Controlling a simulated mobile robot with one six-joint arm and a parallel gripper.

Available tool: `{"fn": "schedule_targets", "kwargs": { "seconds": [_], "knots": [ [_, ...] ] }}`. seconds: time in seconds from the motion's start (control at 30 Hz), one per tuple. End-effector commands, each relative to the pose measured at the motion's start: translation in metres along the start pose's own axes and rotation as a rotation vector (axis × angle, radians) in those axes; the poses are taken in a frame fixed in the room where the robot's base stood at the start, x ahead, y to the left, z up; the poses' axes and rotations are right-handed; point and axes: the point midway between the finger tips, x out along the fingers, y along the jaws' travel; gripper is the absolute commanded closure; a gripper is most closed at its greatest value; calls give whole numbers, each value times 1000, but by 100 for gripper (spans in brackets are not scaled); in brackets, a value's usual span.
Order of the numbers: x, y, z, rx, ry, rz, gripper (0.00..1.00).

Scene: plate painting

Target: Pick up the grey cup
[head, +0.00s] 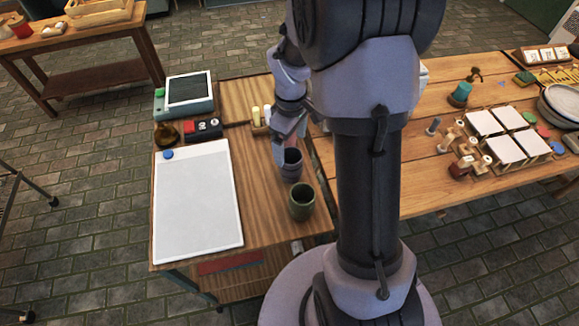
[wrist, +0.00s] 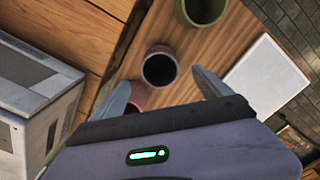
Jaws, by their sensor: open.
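The grey cup (head: 291,168) stands upright on the wooden table, partly hidden by my gripper in the head view. In the wrist view the grey cup (wrist: 159,68) shows its round dark opening just beyond and between my fingers. My gripper (head: 282,153) is open and points down close to the cup; its two fingers also show in the wrist view (wrist: 160,85). I cannot tell whether a finger touches the cup. Nothing is held.
A green cup (head: 301,203) stands close in front of the grey one. A reddish object (wrist: 138,95) sits by the left finger. A white board (head: 197,205) lies to the left. A grey box (wrist: 40,105) is at the wrist view's left.

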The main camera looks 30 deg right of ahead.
Motion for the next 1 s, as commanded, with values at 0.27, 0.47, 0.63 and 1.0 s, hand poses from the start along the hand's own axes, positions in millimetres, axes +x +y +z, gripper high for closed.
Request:
{"fn": "schedule_targets", "kwargs": {
  "seconds": [0.27,0.47,0.63,1.0],
  "knots": [
    [40,-1,0,2,1,0,12],
    [79,-4,2,1,0,0,12],
    [86,-3,1,3,2,1,12],
    [85,-3,1,3,1,1,67]
  ]
}}
